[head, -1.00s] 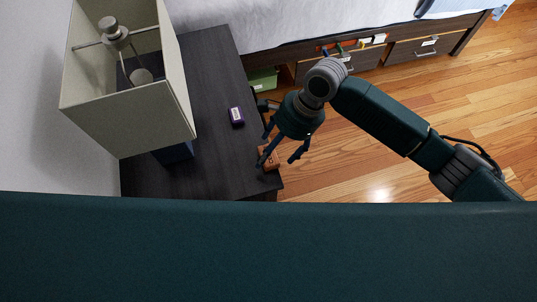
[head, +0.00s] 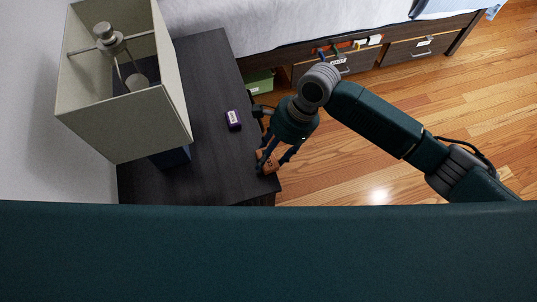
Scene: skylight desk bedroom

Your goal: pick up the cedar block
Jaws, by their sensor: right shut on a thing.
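The cedar block (head: 270,167) is a small orange-brown block near the right front edge of the dark nightstand (head: 203,75). My right gripper (head: 269,160) comes in from the right and points down at it. Its fingers are shut on the cedar block, one on the left side and one towards the right. The fingers and palm hide part of the block. I cannot tell whether the block is touching the nightstand top. My left gripper does not show.
A lamp with a beige square shade (head: 135,120) and dark blue base (head: 172,157) stands on the nightstand's left. A bed with drawers (head: 420,50) stands behind. Wooden floor (head: 400,95) is open to the right.

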